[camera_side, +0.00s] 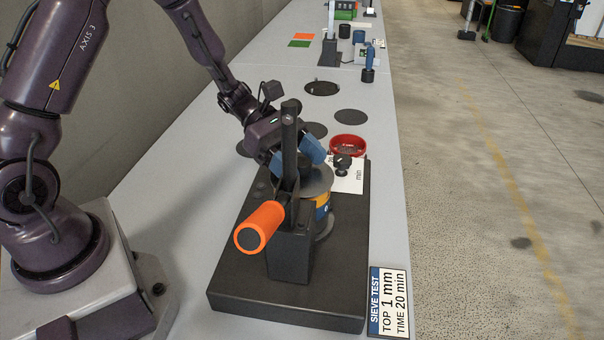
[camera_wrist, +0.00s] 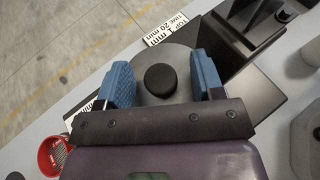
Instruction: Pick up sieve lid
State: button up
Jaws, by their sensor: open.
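The sieve lid (camera_side: 320,182) is a grey disc on top of a short stack (camera_side: 323,212) with yellow and blue bands, on the dark machine base. In the wrist view the lid (camera_wrist: 176,55) has a round black knob (camera_wrist: 160,79) at its centre. My gripper (camera_side: 296,160) is over the lid, tilted down. In the wrist view my gripper (camera_wrist: 163,80) has its blue fingers open, one on each side of the knob, with visible gaps. Whether the fingertips touch the lid's surface I cannot tell. The black post hides part of the lid in the side view.
A black post with an orange-handled lever (camera_side: 261,226) stands close in front of the stack. A red sieve bowl (camera_side: 348,146) and a black knob (camera_side: 343,164) are behind it. A sieve test sign (camera_side: 389,302) is at the base's right. Dark discs (camera_side: 350,116) lie farther along the bench.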

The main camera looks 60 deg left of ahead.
jog(key=shift+d, duration=0.15)
jog(key=c, duration=1)
jog(key=shift+r, duration=0.1)
jog(key=shift+c, duration=0.2)
